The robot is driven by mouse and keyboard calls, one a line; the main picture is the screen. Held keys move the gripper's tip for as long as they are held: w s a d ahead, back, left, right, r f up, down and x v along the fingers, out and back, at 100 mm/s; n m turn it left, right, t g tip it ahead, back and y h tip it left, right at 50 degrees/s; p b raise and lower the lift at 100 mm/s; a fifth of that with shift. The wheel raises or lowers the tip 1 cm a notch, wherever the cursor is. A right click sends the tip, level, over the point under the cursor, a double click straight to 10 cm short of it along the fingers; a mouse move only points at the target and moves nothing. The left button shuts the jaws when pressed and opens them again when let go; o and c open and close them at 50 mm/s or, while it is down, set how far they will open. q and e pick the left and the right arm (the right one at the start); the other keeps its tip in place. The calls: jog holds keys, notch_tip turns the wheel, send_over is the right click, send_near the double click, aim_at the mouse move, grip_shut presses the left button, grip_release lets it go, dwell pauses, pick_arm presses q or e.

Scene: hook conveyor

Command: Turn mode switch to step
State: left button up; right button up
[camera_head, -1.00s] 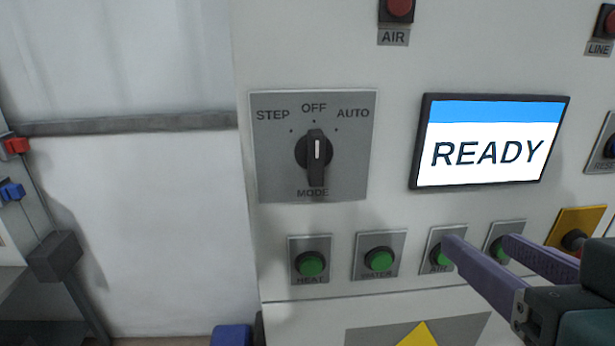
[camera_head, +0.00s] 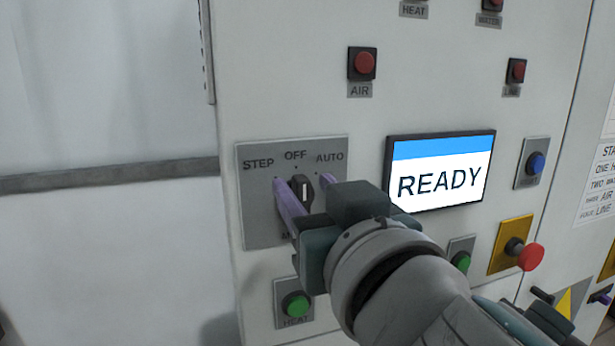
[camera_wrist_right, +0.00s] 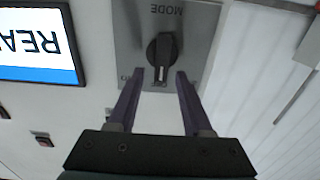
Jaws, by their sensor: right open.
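The mode switch is a black knob (camera_head: 301,189) on a grey plate (camera_head: 258,215) marked STEP, OFF and AUTO. Its white mark points up toward OFF. My right gripper (camera_head: 301,182) is open in front of it, with one purple finger left of the knob and the other to its right, partly hidden by the gripper body. In the right wrist view the knob (camera_wrist_right: 162,50) appears upside down, just beyond and between the open fingertips (camera_wrist_right: 160,72). I cannot tell whether the fingers touch it.
A READY screen (camera_head: 440,172) is right of the plate. A green HEAT button (camera_head: 295,305) is below it, and a red emergency button (camera_head: 530,257) stands out at right. A red AIR lamp (camera_head: 364,64) is above. The wall at left is clear.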

jog(key=shift+w+a, duration=0.2)
jog(key=shift+w, duration=0.2)
grip_shut()
dwell(0.4)
